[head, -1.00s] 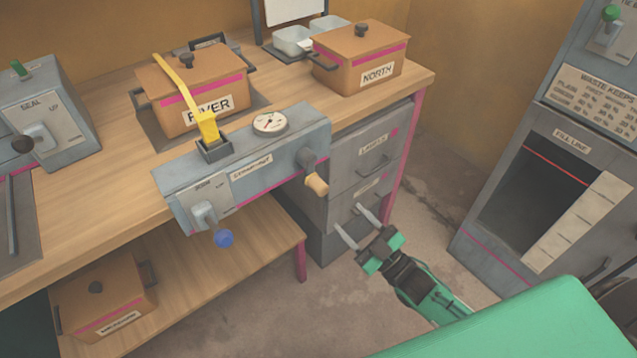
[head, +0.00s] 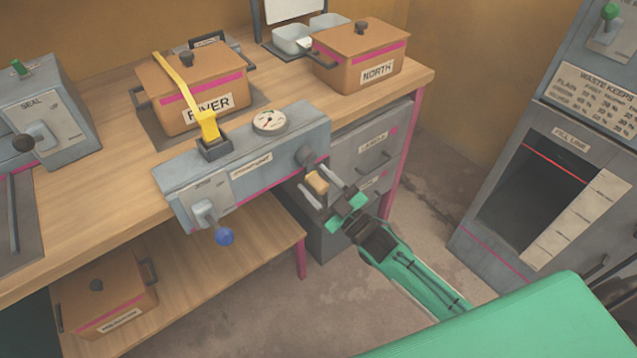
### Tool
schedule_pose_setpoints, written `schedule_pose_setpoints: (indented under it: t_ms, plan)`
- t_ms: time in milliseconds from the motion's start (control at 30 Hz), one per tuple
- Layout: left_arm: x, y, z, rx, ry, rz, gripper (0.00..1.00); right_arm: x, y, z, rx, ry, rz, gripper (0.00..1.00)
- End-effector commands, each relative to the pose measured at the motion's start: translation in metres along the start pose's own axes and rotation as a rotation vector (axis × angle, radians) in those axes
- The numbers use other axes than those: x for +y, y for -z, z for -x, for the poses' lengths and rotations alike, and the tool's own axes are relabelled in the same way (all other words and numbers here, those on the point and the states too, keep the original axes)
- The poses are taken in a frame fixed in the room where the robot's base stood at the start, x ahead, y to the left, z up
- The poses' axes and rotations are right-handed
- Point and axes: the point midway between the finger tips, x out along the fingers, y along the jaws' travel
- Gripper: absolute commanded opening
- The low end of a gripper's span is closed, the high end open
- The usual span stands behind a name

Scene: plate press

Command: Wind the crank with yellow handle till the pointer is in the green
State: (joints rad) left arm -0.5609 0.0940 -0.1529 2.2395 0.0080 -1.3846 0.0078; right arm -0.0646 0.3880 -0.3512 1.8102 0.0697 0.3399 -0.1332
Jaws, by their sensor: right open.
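The crank's yellow-tan handle (head: 317,183) sticks out from the front right end of the grey strap unit (head: 180,172) on the bench edge. Its dark hub (head: 306,156) sits just above it. The round dial (head: 270,121) is on top of the unit; its pointer is too small to read against the colours. My right gripper (head: 318,203) is open, its fingers on either side of the handle or just short of it; I cannot tell whether they touch it. My left gripper is not in view.
A yellow strap (head: 180,90) runs from the unit over the RIVER box (head: 190,90). Grey drawers (head: 365,160) stand behind my right gripper. The floor to their right is clear.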

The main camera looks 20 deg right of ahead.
Motion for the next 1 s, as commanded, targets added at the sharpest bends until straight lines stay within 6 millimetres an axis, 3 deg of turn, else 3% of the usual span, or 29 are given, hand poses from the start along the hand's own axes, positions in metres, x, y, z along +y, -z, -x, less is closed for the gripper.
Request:
schedule_pose_setpoints:
  t_ms: [67, 300, 333, 767, 1000]
  plan:
    - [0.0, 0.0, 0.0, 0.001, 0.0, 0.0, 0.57, 0.0, 0.0, 0.0, 0.0, 0.0, 0.0, 0.5]
    - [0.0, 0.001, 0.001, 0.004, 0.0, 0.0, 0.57, 0.0, 0.0, 0.0, 0.0, 0.0, 0.0, 0.02]
    - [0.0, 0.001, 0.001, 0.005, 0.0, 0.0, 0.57, 0.0, 0.0, 0.0, 0.0, 0.0, 0.0, 0.0]
    - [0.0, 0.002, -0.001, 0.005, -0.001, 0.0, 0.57, -0.004, 0.003, -0.001, -0.001, -0.028, -0.072, 0.0]
    - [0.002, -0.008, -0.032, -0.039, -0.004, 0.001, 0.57, -0.011, 0.009, -0.003, -0.002, -0.094, -0.232, 0.0]
